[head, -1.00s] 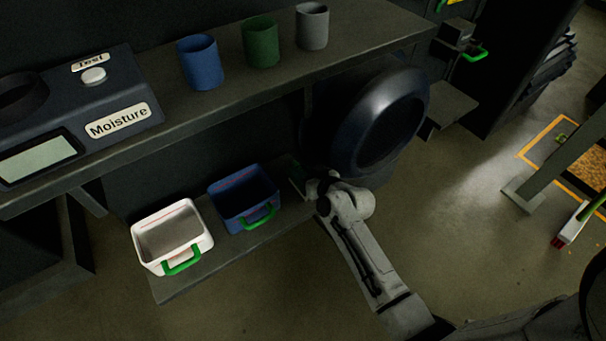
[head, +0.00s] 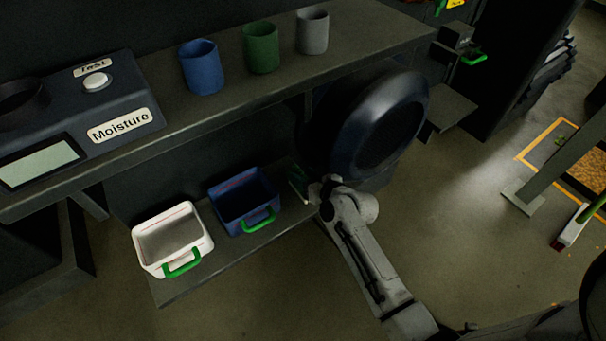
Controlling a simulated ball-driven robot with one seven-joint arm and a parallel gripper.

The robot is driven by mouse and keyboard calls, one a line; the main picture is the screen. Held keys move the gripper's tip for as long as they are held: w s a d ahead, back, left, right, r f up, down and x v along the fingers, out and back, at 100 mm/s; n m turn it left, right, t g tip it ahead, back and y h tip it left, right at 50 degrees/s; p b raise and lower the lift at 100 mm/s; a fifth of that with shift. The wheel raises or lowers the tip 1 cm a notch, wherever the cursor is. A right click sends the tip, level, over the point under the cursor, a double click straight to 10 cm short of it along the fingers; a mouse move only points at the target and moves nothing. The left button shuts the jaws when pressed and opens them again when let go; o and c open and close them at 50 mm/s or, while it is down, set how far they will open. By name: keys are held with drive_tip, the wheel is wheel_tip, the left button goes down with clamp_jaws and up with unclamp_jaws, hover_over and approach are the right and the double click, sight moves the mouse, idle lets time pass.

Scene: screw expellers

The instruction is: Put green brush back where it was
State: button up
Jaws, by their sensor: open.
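A thin dark green and pale object (head: 298,181), which looks like the green brush, is at the right end of the lower shelf (head: 232,252), right of the blue bin. It is small and dim, so its exact pose is hard to tell. My gripper (head: 311,190) is just right of it, below the big dark round drum. The jaws are open, though the fingers are mostly hidden by my wrist. I cannot tell whether they touch the object.
A blue bin (head: 243,203) and a white bin (head: 172,240), both green-handled, stand on the lower shelf. Blue, green and grey cups and a moisture tester (head: 85,110) are on the upper shelf. The dark drum (head: 375,125) is close above my wrist.

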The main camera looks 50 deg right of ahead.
drive_tip(key=s+a+r+n+g+y, duration=0.1)
drive_tip(key=s+a+g, duration=0.3)
drive_tip(key=s, duration=0.4)
drive_tip(key=s+a+r+n+g+p, duration=0.1)
drive_tip(key=s+a+g, duration=0.3)
drive_tip(key=s, duration=0.5)
drive_tip(key=s+a+r+n+g+y+p, duration=0.1)
drive_tip(key=s+a+r+n+g, duration=0.1)
drive_tip(key=s+a, duration=0.4)
drive_tip(key=shift+s+a+r+g+y, duration=0.35)
drive_tip(key=shift+s+r+g, duration=0.45)
drive_tip(key=shift+s+g, duration=0.4)
drive_tip(key=shift+c, duration=0.5)
